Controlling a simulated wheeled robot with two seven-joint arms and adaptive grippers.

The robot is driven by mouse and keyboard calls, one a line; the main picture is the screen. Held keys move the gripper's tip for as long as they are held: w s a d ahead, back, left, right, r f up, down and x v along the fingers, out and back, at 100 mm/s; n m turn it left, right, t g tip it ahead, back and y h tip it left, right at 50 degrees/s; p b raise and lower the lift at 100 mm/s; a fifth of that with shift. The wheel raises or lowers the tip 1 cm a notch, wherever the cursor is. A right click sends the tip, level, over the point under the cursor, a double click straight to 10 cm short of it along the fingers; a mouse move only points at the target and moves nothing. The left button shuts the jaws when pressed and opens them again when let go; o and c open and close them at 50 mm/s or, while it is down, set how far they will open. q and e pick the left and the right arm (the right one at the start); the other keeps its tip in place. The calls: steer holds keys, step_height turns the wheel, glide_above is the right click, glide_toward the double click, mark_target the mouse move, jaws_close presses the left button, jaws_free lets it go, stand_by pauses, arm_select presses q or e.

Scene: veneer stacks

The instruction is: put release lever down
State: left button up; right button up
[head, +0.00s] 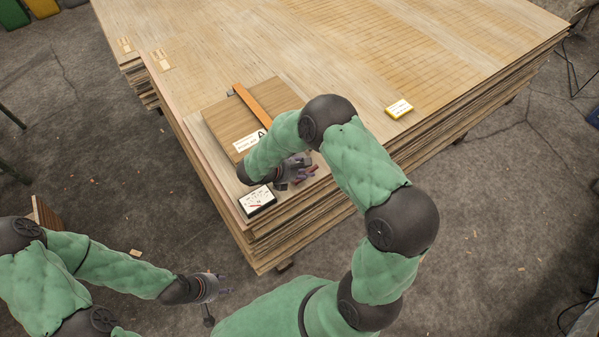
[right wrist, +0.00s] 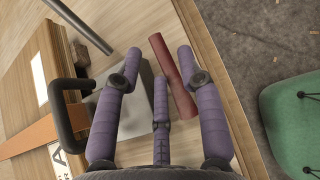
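The release lever appears as a dull red bar (right wrist: 172,75) in the right wrist view, beside a grey metal block (right wrist: 138,105) with a dark bent handle (right wrist: 68,115). My right gripper (right wrist: 160,68) is open above them, its purple fingers apart. The red bar shows between the upper fingertips, close to the right finger; contact cannot be told. In the head view my right gripper (head: 301,170) is over the near corner of the veneer stack (head: 225,180), and my arm partly hides the tool. My left gripper (head: 218,289) is over the floor, away from the stack; its fingers are too small to read.
A wooden board (head: 222,122) with a label and an orange strap (head: 252,104) lies on the stack. A white card or meter (head: 257,201) is at the near corner, and a yellow-edged box (head: 399,109) lies farther right. The stack's middle is clear.

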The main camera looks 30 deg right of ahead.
steer(key=p+v, duration=0.3)
steer(key=v, duration=0.3)
steer(key=shift+a+r, duration=0.25)
steer(key=shift+a, duration=0.05)
steer(key=shift+s+f, duration=0.1)
stand_by(0.4)
steer(key=s+a+f+m+y, duration=1.4)
steer(key=s+a+m, duration=0.1)
steer(key=m, duration=0.6)
steer(key=shift+s+f, duration=0.25)
steer(key=shift+s, duration=0.6)
